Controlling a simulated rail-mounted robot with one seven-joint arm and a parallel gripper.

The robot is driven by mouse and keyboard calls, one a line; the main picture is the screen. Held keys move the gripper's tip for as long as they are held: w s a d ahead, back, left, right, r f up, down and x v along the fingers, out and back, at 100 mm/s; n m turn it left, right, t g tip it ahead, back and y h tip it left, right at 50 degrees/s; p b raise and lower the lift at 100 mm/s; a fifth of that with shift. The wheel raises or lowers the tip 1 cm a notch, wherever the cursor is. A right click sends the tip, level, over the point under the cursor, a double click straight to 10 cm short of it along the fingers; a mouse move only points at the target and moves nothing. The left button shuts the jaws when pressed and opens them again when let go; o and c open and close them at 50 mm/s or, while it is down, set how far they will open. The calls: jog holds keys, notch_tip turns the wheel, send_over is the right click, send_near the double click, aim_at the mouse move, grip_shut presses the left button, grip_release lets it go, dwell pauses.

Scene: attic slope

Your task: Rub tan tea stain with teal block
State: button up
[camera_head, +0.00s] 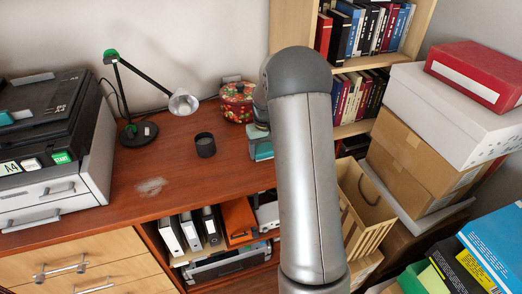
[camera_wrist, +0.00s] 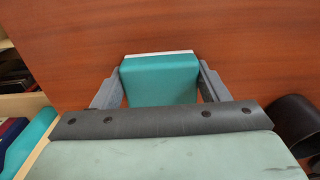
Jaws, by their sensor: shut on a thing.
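My gripper (camera_wrist: 160,88) is shut on the teal block (camera_wrist: 160,74), one grey finger on each side of it in the wrist view. The block has a pale layer along its far edge. Reddish-brown desk surface lies beyond it; I cannot tell whether they touch. In the head view my arm hides most of the gripper, and a little teal shows at its left side. A pale greyish-tan smeared stain (camera_head: 151,186) lies on the desk at the left, clear of the gripper. The stain does not show in the wrist view.
A dark cup (camera_head: 205,145) stands on the desk between the stain and my gripper. A desk lamp (camera_head: 139,133), a printer (camera_head: 50,135) and a red patterned pot (camera_head: 237,102) stand around it. Desk around the stain is clear. Boxes (camera_head: 420,150) are stacked at right.

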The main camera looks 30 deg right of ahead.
aim_at(250, 159)
jog(key=shift+d, duration=0.1)
jog(key=shift+w+a, duration=0.1)
jog(key=shift+a, duration=0.75)
jog(key=shift+a, duration=0.1)
jog(key=shift+w+a, duration=0.15)
jog(key=shift+a, duration=0.65)
jog(key=shift+w+a, duration=0.1)
jog(key=shift+a, duration=0.75)
jog(key=shift+d, duration=0.1)
jog(key=shift+d, duration=0.35)
